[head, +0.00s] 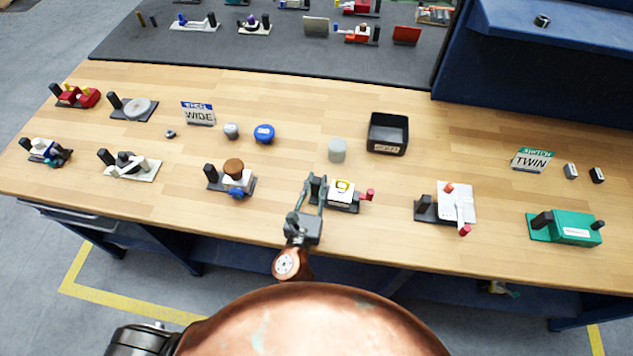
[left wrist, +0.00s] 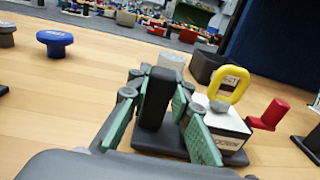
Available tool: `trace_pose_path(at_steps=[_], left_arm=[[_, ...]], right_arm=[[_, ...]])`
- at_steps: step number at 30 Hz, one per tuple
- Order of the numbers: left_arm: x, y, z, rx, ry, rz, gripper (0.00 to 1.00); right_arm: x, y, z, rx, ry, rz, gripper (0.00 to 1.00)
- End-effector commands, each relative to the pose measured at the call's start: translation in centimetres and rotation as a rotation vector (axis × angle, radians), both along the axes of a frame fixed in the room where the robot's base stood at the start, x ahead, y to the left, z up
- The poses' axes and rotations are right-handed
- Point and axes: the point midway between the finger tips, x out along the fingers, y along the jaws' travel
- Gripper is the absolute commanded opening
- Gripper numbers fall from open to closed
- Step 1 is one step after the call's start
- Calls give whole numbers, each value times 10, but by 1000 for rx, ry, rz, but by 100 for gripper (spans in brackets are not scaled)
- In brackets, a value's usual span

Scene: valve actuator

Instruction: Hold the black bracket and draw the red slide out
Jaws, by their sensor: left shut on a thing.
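The black bracket (left wrist: 156,98) is an upright post on a dark base, at the middle of the left wrist view. My left gripper (head: 318,186) has its greenish fingers on both sides of this post and is shut on it; the fingers also show in the left wrist view (left wrist: 157,108). The white valve body (head: 344,196) with a yellow ring (left wrist: 231,84) stands on the same base, right of the post. The red slide (head: 367,195) sticks out of the body's right side, and it also shows in the left wrist view (left wrist: 268,114). My right gripper is not in view.
A grey cylinder (head: 337,150) and a black open bin (head: 387,133) stand behind the valve. A unit with a brown knob (head: 233,170) is to the left; a white-and-red unit (head: 457,203) is to the right. The wood between them is clear.

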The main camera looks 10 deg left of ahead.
Motion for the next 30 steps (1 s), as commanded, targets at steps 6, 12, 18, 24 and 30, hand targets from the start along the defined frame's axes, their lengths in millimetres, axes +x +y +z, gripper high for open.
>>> trace_pose_path(at_steps=[6,12,18,24,30], left_arm=[[0,0,-2,-1,-3,0,0],[0,0,-4,0,-3,0,0],[0,0,-5,-1,-3,-1,0],[0,0,-7,-1,-3,0,0],[0,0,-8,0,-1,0,0]], right_arm=[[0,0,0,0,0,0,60],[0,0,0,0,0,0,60],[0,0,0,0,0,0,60],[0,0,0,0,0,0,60],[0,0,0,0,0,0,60]])
